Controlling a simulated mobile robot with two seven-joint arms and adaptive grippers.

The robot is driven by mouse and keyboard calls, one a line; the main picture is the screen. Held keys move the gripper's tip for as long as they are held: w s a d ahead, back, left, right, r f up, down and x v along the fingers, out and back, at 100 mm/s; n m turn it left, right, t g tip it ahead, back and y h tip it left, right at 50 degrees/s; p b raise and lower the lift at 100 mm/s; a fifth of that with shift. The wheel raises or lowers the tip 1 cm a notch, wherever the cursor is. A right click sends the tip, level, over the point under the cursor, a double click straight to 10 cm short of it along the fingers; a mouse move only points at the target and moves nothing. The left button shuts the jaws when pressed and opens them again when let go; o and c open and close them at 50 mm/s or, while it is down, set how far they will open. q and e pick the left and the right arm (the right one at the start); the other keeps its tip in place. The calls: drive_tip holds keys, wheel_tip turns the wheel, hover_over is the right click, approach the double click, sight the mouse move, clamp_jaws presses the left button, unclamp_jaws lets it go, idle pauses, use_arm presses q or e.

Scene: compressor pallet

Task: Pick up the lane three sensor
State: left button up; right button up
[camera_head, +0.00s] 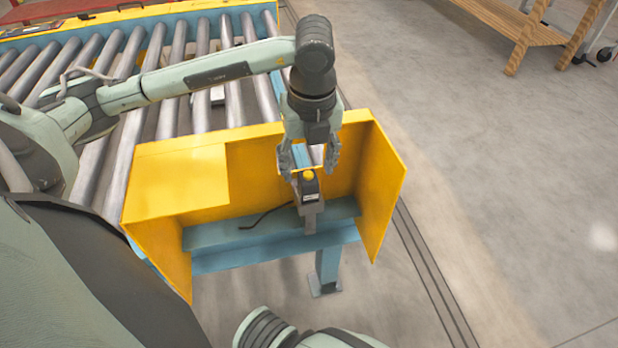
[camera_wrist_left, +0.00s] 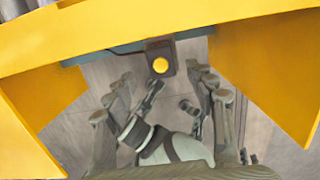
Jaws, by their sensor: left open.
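The sensor (camera_head: 310,186) is a small dark box with a round yellow top. It stands upright on a grey bracket on the blue rail inside the yellow guard, and a black cable lies to its left. No lane marking is legible. My left gripper (camera_head: 308,167) is open and points down just above and around the top of the sensor, one finger at each side. I cannot tell whether a finger touches it. The left wrist view shows the sensor (camera_wrist_left: 160,58) beyond the spread fingertips (camera_wrist_left: 161,76).
The yellow guard (camera_head: 180,180) walls the sensor at the back and both sides. The roller conveyor (camera_head: 120,165) lies behind it, and a blue rail (camera_head: 260,255) with a leg runs below. The floor (camera_head: 500,190) to the right is clear.

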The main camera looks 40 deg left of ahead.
sight(309, 174)
use_arm(q)
drive_tip(key=f, duration=0.5)
drive_tip(key=shift+w+a+f, duration=0.35)
drive_tip(key=shift+w+f, duration=0.05)
clamp_jaws()
